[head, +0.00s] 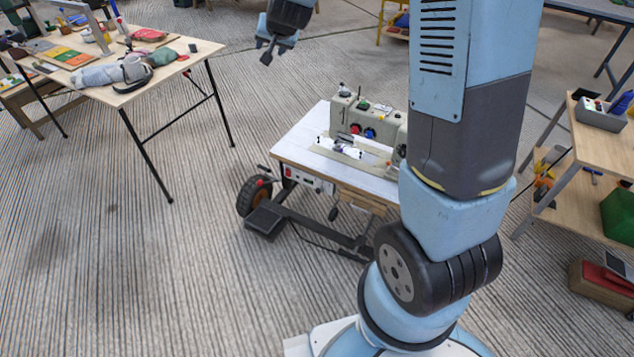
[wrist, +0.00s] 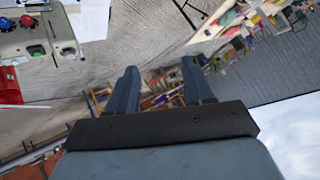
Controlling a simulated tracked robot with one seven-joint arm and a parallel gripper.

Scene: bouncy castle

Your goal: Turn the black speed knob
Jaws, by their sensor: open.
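A grey-green sewing machine (head: 382,118) stands on a small wheeled table (head: 290,150) in the middle of the head view. Its face has a blue knob (head: 355,128) and a red knob (head: 370,133). In the head view my gripper (head: 266,50) hangs at the top, above and left of the machine.
A wooden table (head: 185,62) with tools stands at the upper left. Ribbed floor is clear between the left table and the sewing table. My arm hides the machine's right end.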

